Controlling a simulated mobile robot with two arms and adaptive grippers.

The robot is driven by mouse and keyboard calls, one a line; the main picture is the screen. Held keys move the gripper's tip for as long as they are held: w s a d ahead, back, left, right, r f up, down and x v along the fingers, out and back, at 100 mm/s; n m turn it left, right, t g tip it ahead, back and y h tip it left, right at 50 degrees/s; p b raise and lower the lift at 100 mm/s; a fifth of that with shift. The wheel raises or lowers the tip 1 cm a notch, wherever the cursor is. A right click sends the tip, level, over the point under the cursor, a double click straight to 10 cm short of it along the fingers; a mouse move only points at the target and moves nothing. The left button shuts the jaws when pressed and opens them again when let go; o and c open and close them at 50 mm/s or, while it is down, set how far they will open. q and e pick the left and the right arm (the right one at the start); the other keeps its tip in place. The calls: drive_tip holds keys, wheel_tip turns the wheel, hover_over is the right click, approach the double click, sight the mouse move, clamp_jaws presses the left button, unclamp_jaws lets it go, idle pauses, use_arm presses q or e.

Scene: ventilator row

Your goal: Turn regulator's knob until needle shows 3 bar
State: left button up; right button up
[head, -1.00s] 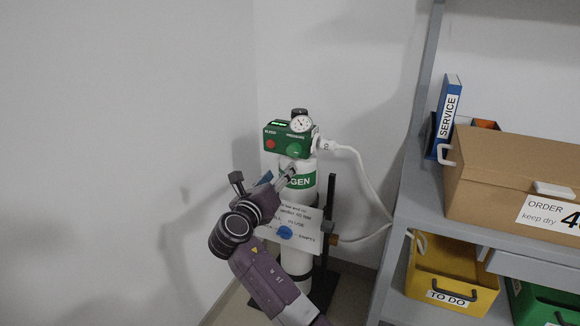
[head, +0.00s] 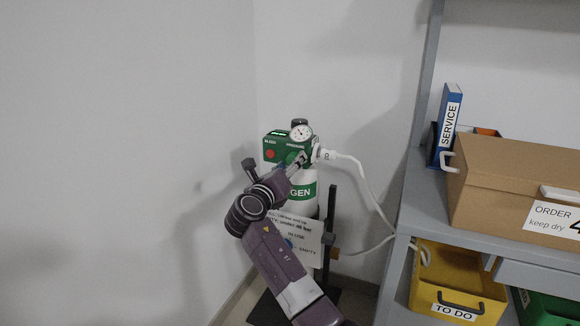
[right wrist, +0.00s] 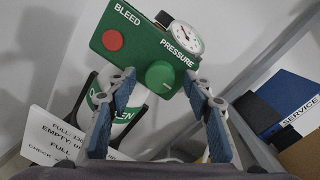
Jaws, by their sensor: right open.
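The green regulator (head: 276,148) sits on top of the white oxygen cylinder (head: 302,194). Its round white gauge (head: 301,132) stands above it; the needle is too small to read surely. In the right wrist view, the green pressure knob (right wrist: 160,76) is on the regulator's face (right wrist: 132,52), with the gauge (right wrist: 184,37) above right and a red bleed button (right wrist: 113,40) at left. My right gripper (head: 302,156) is open in front of the knob; in the right wrist view its two fingers (right wrist: 160,84) stand apart on either side of the knob. My left gripper is out of view.
A white hose (head: 363,180) runs from the regulator's right side. A label sheet (head: 300,232) hangs on the cylinder. At right, a grey shelf (head: 412,207) holds a cardboard box (head: 505,180), a blue service binder (head: 447,122) and a yellow bin (head: 436,262). A wall is close at left.

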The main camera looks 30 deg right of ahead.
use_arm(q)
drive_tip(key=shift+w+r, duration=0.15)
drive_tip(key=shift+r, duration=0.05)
use_arm(e)
drive_tip(key=shift+w+d, duration=0.1)
drive_tip(key=shift+d, duration=0.05)
drive_tip(key=c, duration=1.1)
drive_tip(key=shift+r+m+p, duration=0.1)
drive_tip(key=shift+m+p, duration=0.6)
drive_tip(key=shift+p, duration=0.2)
drive_tip(key=shift+m+p, duration=0.8)
drive_tip(key=shift+m, duration=0.2)
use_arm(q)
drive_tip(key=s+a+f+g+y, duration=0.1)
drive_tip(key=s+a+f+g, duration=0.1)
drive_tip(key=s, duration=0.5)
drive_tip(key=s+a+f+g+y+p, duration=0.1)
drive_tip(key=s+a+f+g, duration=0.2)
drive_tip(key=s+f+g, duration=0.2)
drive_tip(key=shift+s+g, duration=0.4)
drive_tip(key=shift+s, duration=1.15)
use_arm(e)
drive_tip(key=shift+f+m, duration=0.2)
drive_tip(key=shift+m, duration=2.5)
drive_tip(key=shift+h, duration=0.3)
